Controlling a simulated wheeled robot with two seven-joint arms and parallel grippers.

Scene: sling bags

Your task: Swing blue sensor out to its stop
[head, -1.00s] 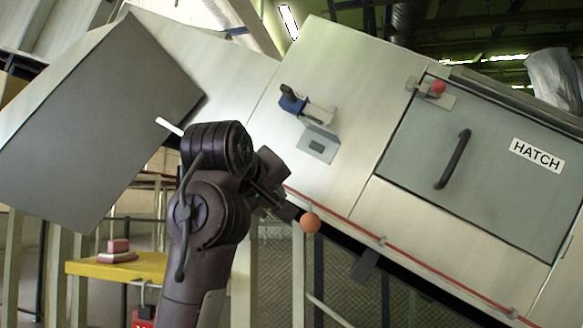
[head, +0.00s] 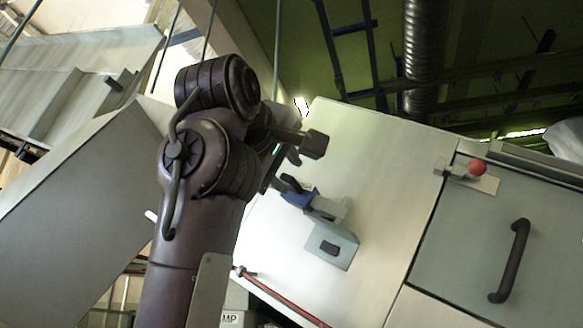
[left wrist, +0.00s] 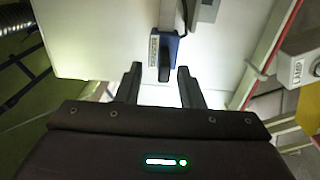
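The blue sensor (head: 297,198) sits on the pale machine panel, with a dark lever-like end and a grey arm (head: 328,208) beside it. A grey bracket with a dark patch (head: 331,246) is just below. My left gripper (head: 305,151) is just above the sensor in the head view. In the left wrist view my left gripper (left wrist: 160,70) has its two fingers apart. The sensor (left wrist: 173,50) with its dark end lies ahead, in line with the gap. I cannot tell whether the fingers touch it. My right gripper is not in view.
A hatch door (head: 470,235) with a dark handle (head: 510,262) and a red knob (head: 478,167) is to the right. A red rail (head: 285,300) runs along the panel's lower edge. A large grey box face (head: 75,225) stands at left.

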